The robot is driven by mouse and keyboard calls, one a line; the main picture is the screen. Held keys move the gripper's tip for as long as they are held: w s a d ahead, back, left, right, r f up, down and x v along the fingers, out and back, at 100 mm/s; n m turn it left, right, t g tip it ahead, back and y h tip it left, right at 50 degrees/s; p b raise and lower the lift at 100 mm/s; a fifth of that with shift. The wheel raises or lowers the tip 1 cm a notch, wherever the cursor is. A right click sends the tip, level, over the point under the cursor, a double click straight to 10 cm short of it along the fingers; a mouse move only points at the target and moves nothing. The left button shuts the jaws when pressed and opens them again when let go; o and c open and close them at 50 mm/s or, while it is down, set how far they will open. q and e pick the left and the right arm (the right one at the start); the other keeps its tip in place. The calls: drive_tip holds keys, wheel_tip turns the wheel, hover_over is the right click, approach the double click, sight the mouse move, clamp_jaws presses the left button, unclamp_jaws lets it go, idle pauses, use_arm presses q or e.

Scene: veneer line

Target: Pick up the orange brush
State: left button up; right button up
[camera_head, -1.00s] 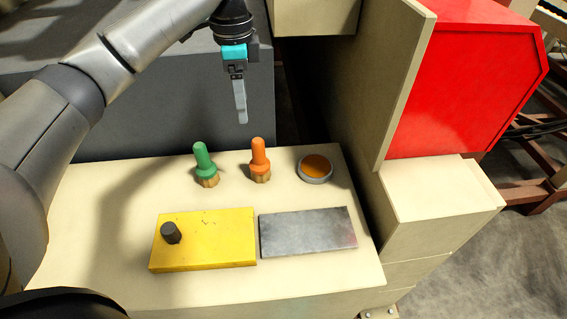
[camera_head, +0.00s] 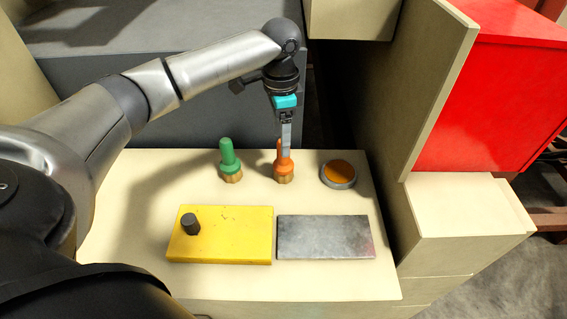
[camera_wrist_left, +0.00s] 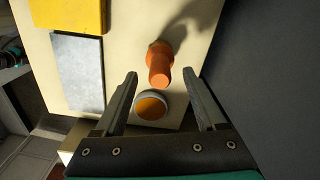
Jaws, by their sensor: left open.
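The orange brush (camera_head: 284,165) stands upright, bristles down, on the cream bench top (camera_head: 140,215), between the green brush and the round dish. It also shows in the left wrist view (camera_wrist_left: 159,64), ahead of and between the two finger lines. My left gripper (camera_head: 286,145) points down at the orange brush, its near finger overlapping the handle top in the head view. In the left wrist view its fingers (camera_wrist_left: 160,73) are apart with nothing held between them. I cannot tell whether a finger touches the handle. My right gripper is not seen.
A green brush (camera_head: 229,160) stands to the left. A round dish with orange contents (camera_head: 338,174) sits to the right. In front lie a yellow block with a dark knob (camera_head: 235,235) and a grey metal plate (camera_head: 325,237). A cream panel (camera_head: 440,90) rises at the right.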

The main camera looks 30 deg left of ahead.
sight(283, 160)
use_arm(q)
wheel_tip(283, 160, down, 5)
drive_tip(key=shift+w+d+f, duration=0.1)
drive_tip(key=shift+w+d, duration=0.05)
drive_tip(key=shift+c, duration=0.2)
clamp_jaws()
idle(0.4)
